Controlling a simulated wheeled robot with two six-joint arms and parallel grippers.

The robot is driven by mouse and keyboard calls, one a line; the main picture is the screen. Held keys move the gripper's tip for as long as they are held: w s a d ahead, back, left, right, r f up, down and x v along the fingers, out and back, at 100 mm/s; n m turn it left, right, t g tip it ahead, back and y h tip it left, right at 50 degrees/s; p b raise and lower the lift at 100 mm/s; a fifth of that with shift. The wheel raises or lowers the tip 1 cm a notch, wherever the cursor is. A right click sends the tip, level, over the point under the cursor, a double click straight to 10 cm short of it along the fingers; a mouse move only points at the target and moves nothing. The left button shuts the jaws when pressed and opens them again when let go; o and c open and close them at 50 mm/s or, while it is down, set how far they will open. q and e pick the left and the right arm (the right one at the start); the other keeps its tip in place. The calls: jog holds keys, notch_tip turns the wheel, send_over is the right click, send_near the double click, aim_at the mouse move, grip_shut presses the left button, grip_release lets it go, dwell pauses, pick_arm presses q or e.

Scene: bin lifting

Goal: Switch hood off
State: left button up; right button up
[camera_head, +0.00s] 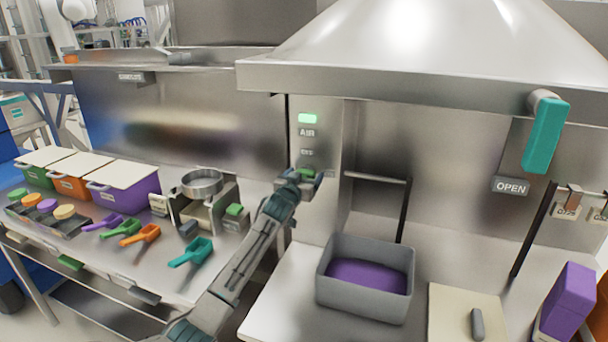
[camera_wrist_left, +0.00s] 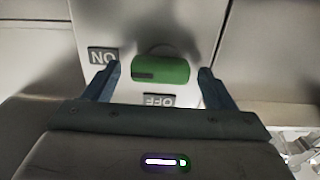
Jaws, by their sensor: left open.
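The hood (camera_head: 420,45) spans the upper right of the head view. On the steel panel below its left end are a lit green lamp (camera_head: 307,118) and an AIR label (camera_head: 307,132). A green switch handle (camera_wrist_left: 162,70) lies level in the left wrist view, with a dark mark at its left end. An upside-down ON label (camera_wrist_left: 103,56) is left of it and an upside-down OFF label (camera_wrist_left: 159,100) is below. My left gripper (camera_wrist_left: 155,75) is open, one finger on each side of the handle, with gaps showing. It reaches the panel in the head view (camera_head: 302,174). My right gripper is out of view.
A grey bin (camera_head: 366,308) with purple contents stands on the right counter. A teal handle (camera_head: 546,135) hangs at the hood's right, near an OPEN label (camera_head: 511,186). Scoops, lidded bins and a round sieve (camera_head: 202,183) occupy the left counter.

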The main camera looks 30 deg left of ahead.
pick_arm(q)
jog(key=shift+w+f, duration=0.1)
jog(key=c, duration=1)
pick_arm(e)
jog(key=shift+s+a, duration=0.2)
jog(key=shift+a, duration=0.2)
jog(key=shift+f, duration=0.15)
